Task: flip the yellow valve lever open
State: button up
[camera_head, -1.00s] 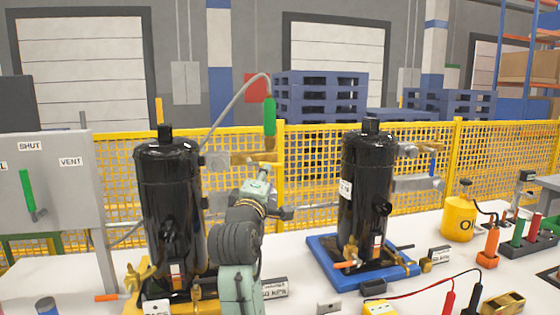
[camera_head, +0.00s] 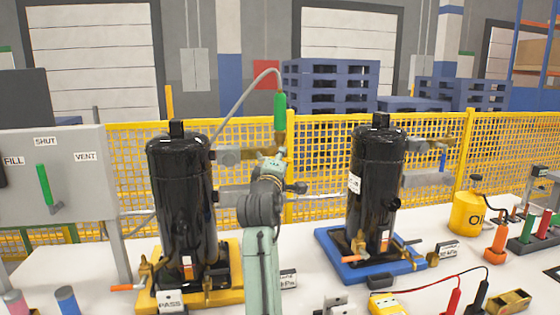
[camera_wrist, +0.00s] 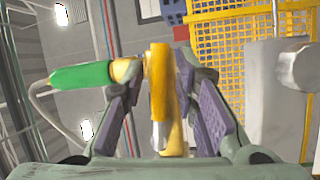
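In the wrist view the yellow valve lever (camera_wrist: 158,85) stands upright between the fingers of my gripper (camera_wrist: 160,75). The fingers are apart, one on each side; the right fingertip is very near the lever, and I cannot tell whether it touches. A green hose end (camera_wrist: 82,76) joins a brass fitting (camera_wrist: 125,70) just left of the lever. In the head view my gripper (camera_head: 271,160) is at the upper right of the left black compressor (camera_head: 184,205), below the green hose end (camera_head: 280,105). The lever is mostly hidden there by my gripper.
The left compressor stands on a yellow base (camera_head: 228,288), the right black compressor (camera_head: 375,185) on a blue base (camera_head: 335,250). A grey panel (camera_head: 75,195) with a green handle is at left. A yellow mesh fence (camera_head: 330,150) runs behind. Meters and probes lie at right.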

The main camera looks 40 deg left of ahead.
grip_shut()
dwell(0.6)
